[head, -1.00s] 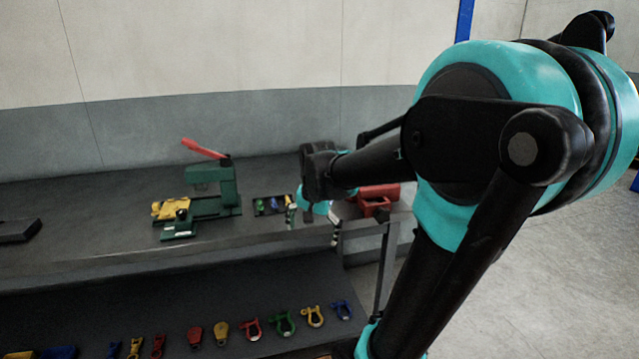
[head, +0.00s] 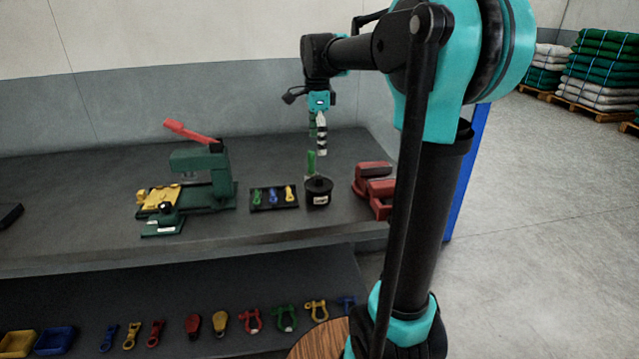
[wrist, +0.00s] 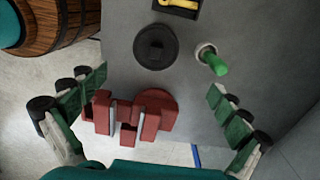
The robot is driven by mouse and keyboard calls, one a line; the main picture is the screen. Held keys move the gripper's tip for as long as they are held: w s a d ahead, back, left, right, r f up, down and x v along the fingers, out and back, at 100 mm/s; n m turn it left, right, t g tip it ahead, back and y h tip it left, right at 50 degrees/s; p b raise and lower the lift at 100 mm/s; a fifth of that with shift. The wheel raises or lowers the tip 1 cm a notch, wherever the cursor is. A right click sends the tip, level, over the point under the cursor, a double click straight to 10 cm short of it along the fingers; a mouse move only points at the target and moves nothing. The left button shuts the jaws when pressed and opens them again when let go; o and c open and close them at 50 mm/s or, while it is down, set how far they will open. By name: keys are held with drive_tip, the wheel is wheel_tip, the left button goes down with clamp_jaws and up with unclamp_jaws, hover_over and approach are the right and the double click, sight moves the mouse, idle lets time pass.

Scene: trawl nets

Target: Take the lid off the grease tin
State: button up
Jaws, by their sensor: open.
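The grease tin (head: 318,198) is a short black round pot with a white label, standing on the bench. Its dark round lid (head: 319,184) sits on top with a small knob in the middle. From above, in the wrist view, the lid (wrist: 150,60) shows as a black disc. My gripper (head: 320,140) hangs above the bench, over the tin and apart from it. In the wrist view my gripper (wrist: 158,88) has its fingers wide apart with nothing between them at the tips; the lid lies beyond them, near the top.
A green-handled tool (head: 311,161) stands in a small holder (wrist: 205,50) close behind the tin. A red vise (head: 374,188) is to the right. A black tray (head: 274,205) with small coloured fittings and a green press (head: 205,180) are to the left. Bare bench (head: 290,235) lies in front.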

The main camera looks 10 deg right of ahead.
hover_over(319, 177)
drive_tip(key=f, duration=0.6)
drive_tip(key=shift+w+a, duration=0.15)
drive_tip(key=shift+w, duration=0.15)
drive_tip(key=shift+s+f, duration=0.2)
drive_tip(key=shift+f, duration=1.15)
drive_tip(key=shift+s+f, duration=0.15)
drive_tip(key=shift+f, duration=1.15)
drive_tip(key=c, duration=1.5)
drive_tip(key=shift+o, duration=0.2)
